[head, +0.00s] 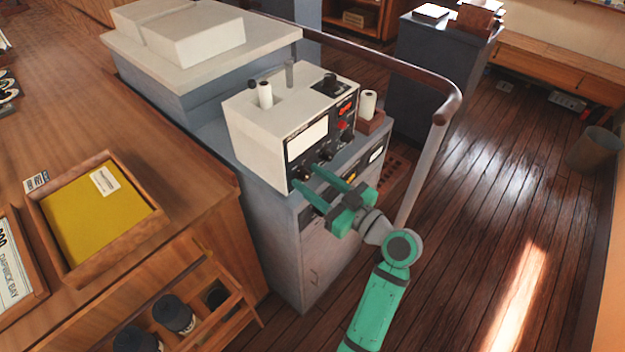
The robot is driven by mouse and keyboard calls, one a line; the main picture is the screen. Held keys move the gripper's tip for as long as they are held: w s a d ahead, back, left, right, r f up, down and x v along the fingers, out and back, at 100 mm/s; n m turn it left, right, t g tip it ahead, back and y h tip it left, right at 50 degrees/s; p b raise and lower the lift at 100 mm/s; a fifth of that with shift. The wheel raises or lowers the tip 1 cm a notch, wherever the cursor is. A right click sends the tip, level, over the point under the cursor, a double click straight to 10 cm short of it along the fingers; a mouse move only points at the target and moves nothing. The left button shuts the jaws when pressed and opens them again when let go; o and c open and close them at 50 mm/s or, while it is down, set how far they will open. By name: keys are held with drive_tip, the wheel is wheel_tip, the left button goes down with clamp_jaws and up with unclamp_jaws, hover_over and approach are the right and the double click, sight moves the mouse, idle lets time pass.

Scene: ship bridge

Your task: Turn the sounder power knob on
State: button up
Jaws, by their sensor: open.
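The sounder is a cream box with a black front panel (322,138) on top of a grey cabinet. The panel has a white display (307,138), a red-lit readout, a red button and several small dark knobs. A dark knob (304,172) sits low on the panel near my fingertips, and another knob (327,153) is just above them. I cannot read the labels, so I cannot tell which is the power knob or how it is set. My green gripper (305,176) is open in front of the lower panel. Its fingers hide part of the lower edge, and contact is unclear.
A white roll (367,104) stands in a wooden holder right of the sounder. A handrail (447,108) curves behind and to the right. A wooden desk with a yellow-lined tray (57,258) is at left.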

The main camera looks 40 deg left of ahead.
clamp_jaws()
drive_tip(key=shift+m, duration=0.4)
drive_tip(key=m, duration=0.4)
drive_tip(key=shift+m, duration=0.4)
drive_tip(key=m, duration=0.5)
drive_tip(key=shift+w+m, duration=0.1)
drive_tip(key=shift+m, duration=0.6)
unclamp_jaws()
